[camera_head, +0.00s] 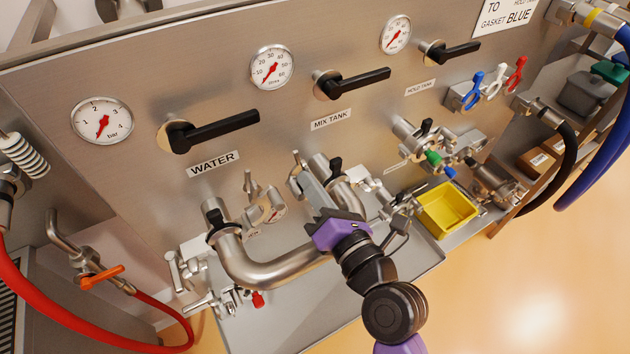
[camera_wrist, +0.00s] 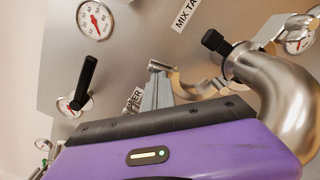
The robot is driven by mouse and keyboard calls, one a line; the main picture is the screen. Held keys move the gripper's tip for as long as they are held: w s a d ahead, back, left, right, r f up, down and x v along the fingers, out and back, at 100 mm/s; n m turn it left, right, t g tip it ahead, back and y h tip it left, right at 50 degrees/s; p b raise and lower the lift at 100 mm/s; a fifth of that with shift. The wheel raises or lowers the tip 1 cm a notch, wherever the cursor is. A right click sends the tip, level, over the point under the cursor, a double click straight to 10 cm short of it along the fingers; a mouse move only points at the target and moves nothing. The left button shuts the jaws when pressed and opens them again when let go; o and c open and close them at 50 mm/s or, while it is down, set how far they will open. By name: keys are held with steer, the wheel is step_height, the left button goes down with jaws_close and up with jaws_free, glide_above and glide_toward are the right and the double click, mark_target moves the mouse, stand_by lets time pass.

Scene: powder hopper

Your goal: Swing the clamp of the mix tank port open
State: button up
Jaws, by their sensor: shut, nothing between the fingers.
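The mix tank port (camera_head: 322,164) is below the MIX TANK label, where the right end of a steel U-bend pipe (camera_head: 270,272) meets the panel. Its clamp has a black wing nut (camera_head: 336,165), which also shows in the wrist view (camera_wrist: 215,42). A curved metal clamp half (camera_wrist: 195,86) stands out to the left of the pipe end in the wrist view. My gripper (camera_head: 302,176) is shut and empty; its grey fingers (camera_wrist: 156,94) reach up beside this clamp half. Whether they touch it, I cannot tell. The purple gripper body hides the lower part.
Black valve handles (camera_head: 352,83) and gauges (camera_head: 271,67) are on the panel above. Left of the port is another small fitting (camera_head: 262,205). The pipe's left end has its own clamp (camera_head: 222,232). A yellow bin (camera_head: 448,208) stands right, on the steel shelf.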

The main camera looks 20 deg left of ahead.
steer(key=shift+s+a+f, duration=0.15)
steer(key=shift+s+f, duration=0.4)
steer(key=shift+f, duration=0.15)
steer(key=v, duration=0.7)
steer(key=shift+d+r, duration=0.3)
steer(key=shift+d, duration=0.2)
